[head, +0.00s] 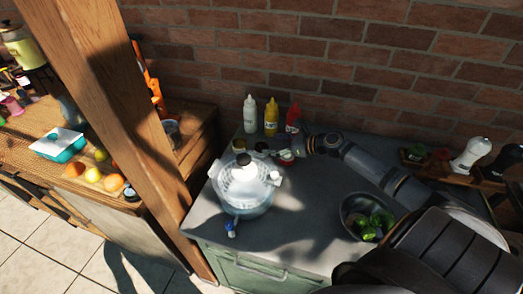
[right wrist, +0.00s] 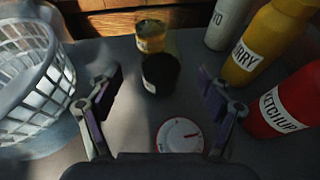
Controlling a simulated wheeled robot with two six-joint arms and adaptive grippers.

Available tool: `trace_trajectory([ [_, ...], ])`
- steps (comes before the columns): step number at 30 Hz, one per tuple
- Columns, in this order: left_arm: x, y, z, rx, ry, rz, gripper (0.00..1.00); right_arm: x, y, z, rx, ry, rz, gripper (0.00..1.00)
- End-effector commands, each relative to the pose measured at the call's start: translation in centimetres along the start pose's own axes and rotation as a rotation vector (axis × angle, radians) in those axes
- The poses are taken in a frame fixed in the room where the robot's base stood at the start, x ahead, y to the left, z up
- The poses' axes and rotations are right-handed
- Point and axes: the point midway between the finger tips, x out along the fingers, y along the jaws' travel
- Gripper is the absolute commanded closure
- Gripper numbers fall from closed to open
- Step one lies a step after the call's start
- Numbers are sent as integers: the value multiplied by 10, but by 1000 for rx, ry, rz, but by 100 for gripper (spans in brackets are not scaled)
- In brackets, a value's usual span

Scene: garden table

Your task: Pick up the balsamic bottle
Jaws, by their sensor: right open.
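My right gripper (head: 276,153) reaches in from the right over the grey counter. In the right wrist view its two fingers (right wrist: 160,100) are spread wide with nothing between them. A small dark round-topped object (right wrist: 160,73) stands just ahead of the fingers, roughly centred; it also shows in the head view (head: 261,147). It may be the balsamic bottle, but I can read no label. Another dark bottle-like shape (head: 508,163) stands at the far right of the head view, partly cut off. My left gripper is not in view.
A jar with a yellowish label (right wrist: 151,37) stands behind the dark object. A white dial timer (right wrist: 180,135) lies below the fingers. Ketchup (right wrist: 283,105), curry (right wrist: 260,45) and white sauce (head: 250,113) bottles stand right and behind. A white basket (head: 245,185) is close on the left.

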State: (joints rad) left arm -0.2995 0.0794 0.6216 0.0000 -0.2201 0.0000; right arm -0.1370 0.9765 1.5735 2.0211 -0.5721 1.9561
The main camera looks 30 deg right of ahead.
Motion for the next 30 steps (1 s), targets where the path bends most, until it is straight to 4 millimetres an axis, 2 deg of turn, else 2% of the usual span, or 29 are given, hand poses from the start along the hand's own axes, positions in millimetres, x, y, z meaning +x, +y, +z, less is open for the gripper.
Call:
trace_trajectory([
  [5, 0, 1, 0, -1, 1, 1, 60, 6, -1, 1, 1, -6, -2, 20],
  [12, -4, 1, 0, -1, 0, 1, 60, 41, -4, -2, 3, -7, -2, 20],
  [15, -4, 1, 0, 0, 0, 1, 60, 50, -4, -3, 1, -3, -1, 20],
  [22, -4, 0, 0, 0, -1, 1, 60, 52, -4, -4, -2, 0, 0, 20],
  [23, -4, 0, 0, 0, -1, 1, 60, 52, -4, -4, -2, 0, 0, 22],
  [30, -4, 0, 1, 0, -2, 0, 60, 52, -4, -4, -2, 0, 0, 54],
])
